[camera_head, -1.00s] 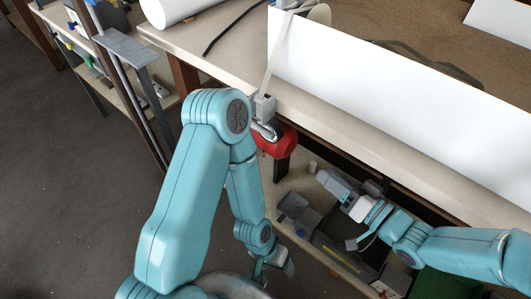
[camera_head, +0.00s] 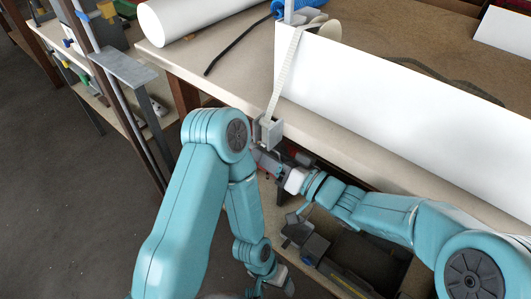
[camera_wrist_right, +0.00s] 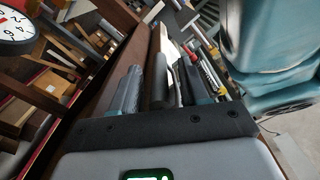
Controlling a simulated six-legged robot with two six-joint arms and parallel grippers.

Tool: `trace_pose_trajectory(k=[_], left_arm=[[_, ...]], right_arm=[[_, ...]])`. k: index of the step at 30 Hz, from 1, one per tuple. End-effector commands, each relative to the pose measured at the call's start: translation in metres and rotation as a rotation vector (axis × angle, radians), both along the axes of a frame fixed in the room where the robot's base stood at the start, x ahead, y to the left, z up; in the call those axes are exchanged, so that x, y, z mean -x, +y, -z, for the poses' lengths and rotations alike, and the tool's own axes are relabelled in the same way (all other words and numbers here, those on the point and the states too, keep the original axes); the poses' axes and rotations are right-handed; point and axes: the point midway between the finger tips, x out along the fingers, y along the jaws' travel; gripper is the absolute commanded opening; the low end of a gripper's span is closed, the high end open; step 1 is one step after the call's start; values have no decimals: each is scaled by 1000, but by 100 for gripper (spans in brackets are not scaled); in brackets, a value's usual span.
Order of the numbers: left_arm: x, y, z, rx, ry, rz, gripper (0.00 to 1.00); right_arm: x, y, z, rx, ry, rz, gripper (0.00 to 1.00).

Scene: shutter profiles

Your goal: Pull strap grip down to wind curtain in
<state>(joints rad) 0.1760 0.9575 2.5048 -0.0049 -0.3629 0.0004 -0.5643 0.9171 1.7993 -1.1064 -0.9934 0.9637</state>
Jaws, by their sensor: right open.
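A pale strap (camera_head: 284,75) runs down over the front of a long white box (camera_head: 400,100) from a cream wheel (camera_head: 329,30). A light grey block, the strap grip (camera_head: 271,133), hangs at its lower end by the table's front edge. My right gripper (camera_head: 266,161) is just below the grip, partly hidden by my left arm; contact cannot be told. Its open fingers show in the right wrist view (camera_wrist_right: 160,92), with a dark rounded bar (camera_wrist_right: 160,78) seen between or beyond them. My left gripper (camera_head: 275,284) hangs low, its jaws unclear.
The wooden table (camera_head: 205,75) carries a white roll (camera_head: 185,15) and a black cord (camera_head: 235,50). A dark tray (camera_head: 345,270) lies on the shelf below. A metal post stand (camera_head: 120,68) is at left. Grey floor (camera_head: 70,220) there is open.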

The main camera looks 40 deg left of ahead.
Motion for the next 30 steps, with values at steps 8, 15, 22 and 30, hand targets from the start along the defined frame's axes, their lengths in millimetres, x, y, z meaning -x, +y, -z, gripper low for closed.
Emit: trace_pose_trajectory(k=[8,15,22,30], left_arm=[[0,0,1,0,0,0,68],[0,0,1,0,0,0,68],[0,0,2,0,0,0,68],[0,0,27,0,0,0,68]], right_arm=[[-2,11,0,-1,1,0,44],[-3,12,0,-1,1,-1,5],[-3,12,1,-1,0,-1,0],[-3,12,44,2,4,0,0]])
